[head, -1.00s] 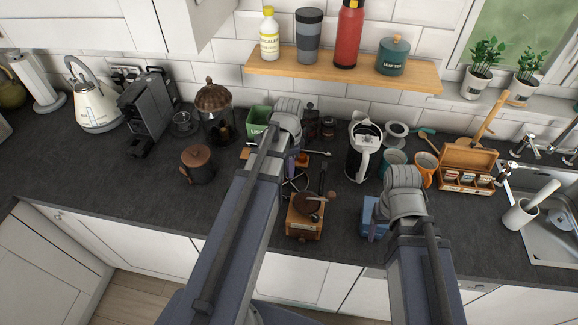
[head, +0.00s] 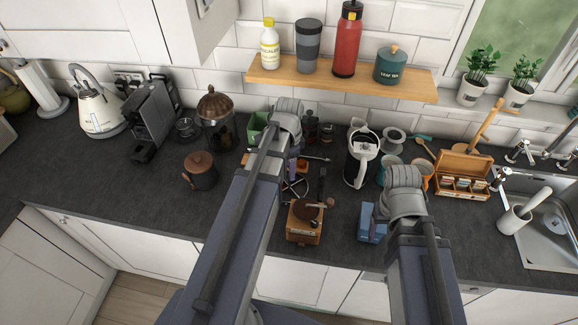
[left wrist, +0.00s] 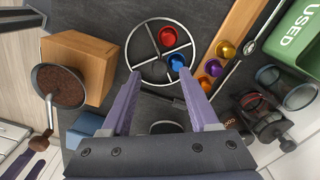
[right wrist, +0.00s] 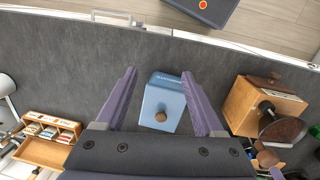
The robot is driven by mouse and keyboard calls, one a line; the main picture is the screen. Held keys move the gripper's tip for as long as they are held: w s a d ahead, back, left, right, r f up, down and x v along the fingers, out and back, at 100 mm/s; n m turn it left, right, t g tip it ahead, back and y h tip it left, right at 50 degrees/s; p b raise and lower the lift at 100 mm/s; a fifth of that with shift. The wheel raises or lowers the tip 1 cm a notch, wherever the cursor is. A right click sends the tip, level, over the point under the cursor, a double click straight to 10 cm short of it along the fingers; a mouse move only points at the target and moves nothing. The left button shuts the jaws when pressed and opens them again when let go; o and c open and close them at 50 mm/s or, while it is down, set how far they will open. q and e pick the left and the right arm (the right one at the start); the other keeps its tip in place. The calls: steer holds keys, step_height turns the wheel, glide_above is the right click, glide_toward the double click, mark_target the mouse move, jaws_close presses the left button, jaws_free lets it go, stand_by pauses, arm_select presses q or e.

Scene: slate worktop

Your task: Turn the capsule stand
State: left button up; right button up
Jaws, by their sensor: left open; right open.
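The capsule stand is a round wire ring with spokes (left wrist: 136,40) on the worktop in the left wrist view. It holds a red capsule (left wrist: 168,36) and a blue capsule (left wrist: 176,62). My left gripper (left wrist: 160,73) is open, with its fingertips over the near part of the ring; whether they touch it I cannot tell. In the head view the stand (head: 296,188) is partly hidden by my left arm. My right gripper (right wrist: 159,73) is open, its fingers on either side of a blue box with a round knob (right wrist: 163,98); contact is not clear.
A wooden coffee grinder (head: 304,222) stands in front of the stand. A wooden strip with several capsules (left wrist: 231,30) and a green bin marked USED (left wrist: 300,42) are beside it. Bare worktop (head: 255,220) lies left of the grinder.

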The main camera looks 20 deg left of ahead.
arm_select(q)
step_height(320, 180, up, 4)
steer(key=p, duration=0.3)
steer(key=shift+r, duration=0.25)
arm_select(e)
step_height(320, 180, up, 4)
steer(key=shift+r, duration=0.2)
arm_select(q)
steer(key=shift+f, duration=0.1)
